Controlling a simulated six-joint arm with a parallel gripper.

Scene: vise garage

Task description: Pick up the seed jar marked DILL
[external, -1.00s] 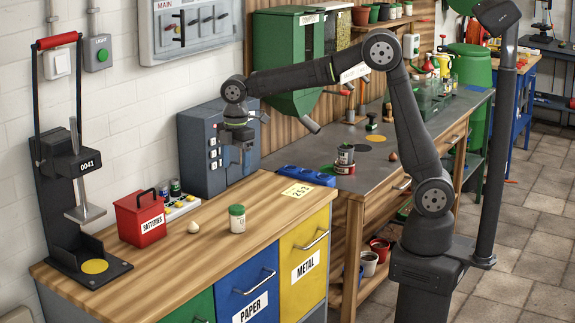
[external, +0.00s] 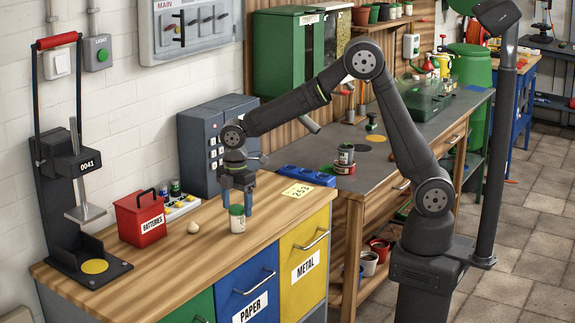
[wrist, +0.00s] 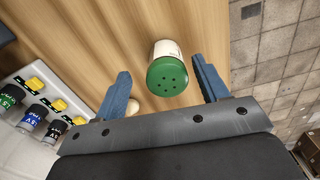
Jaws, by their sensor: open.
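A small white jar with a green lid (external: 237,217) stands upright on the wooden counter (external: 190,248). Its label is not readable, so I cannot tell if it says DILL. In the wrist view its green lid with small holes (wrist: 167,76) shows between my fingers and a little ahead of them. My gripper (external: 239,208) is open, pointing down just above and around the top of the jar. In the wrist view my gripper (wrist: 162,90) has its blue fingers apart, one on each side of the lid, with gaps.
A garlic-like white bulb (external: 193,227) lies left of the jar. A red batteries box (external: 140,218) and a battery tray (external: 182,206) stand farther left. The counter's front edge is near.

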